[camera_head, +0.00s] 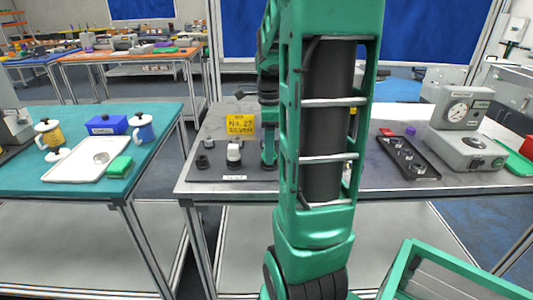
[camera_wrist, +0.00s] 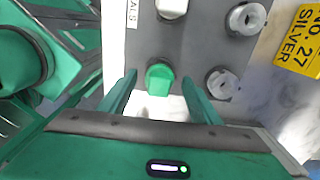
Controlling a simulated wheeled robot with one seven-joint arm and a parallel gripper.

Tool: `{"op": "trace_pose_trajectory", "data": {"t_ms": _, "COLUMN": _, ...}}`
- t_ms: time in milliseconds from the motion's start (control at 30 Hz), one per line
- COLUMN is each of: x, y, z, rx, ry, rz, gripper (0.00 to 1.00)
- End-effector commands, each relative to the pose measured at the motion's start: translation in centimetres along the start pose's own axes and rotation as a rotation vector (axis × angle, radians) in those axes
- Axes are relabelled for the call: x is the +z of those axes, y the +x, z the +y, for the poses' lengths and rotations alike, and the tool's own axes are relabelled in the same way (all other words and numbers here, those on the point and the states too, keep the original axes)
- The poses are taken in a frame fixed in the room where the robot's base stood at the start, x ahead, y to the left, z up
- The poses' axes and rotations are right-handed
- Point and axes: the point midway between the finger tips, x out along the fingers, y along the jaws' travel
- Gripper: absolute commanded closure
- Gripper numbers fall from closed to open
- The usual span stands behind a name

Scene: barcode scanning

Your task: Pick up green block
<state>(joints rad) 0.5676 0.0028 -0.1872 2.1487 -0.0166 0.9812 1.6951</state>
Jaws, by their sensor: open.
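In the wrist view, a small green block (camera_wrist: 159,80) with a dark round rim behind it stands at the edge of a grey mat. My gripper (camera_wrist: 158,88) is open, one green finger on each side of the block, with gaps visible between fingers and block. I cannot tell how far the fingertips are above the mat. In the head view, my arm hides most of this spot.
Metal round pieces (camera_wrist: 222,82) and a white-topped piece (camera_wrist: 172,8) stand close by on the mat. A yellow "No. 27 SILVER" sign (camera_head: 240,125) stands behind. A black tray (camera_head: 410,158) and a dial instrument (camera_head: 459,111) are to the right.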

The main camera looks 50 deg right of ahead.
Motion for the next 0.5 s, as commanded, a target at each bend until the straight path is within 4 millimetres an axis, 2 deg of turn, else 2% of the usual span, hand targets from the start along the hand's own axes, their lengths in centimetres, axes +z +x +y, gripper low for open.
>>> {"op": "trace_pose_trajectory", "data": {"t_ms": 33, "x": 0.0, "y": -0.02, "z": 0.0, "rx": 0.0, "ry": 0.0, "rz": 0.0, "gripper": 0.42}}
{"op": "trace_pose_trajectory", "data": {"t_ms": 200, "x": 0.01, "y": -0.04, "z": -0.01, "rx": 0.0, "ry": 0.0, "rz": 0.0, "gripper": 0.83}}
{"op": "trace_pose_trajectory", "data": {"t_ms": 233, "x": 0.01, "y": -0.04, "z": -0.01, "rx": 0.0, "ry": 0.0, "rz": 0.0, "gripper": 0.87}}
{"op": "trace_pose_trajectory", "data": {"t_ms": 500, "x": 0.01, "y": -0.09, "z": -0.02, "rx": -0.001, "ry": 0.0, "rz": 0.0, "gripper": 0.87}}
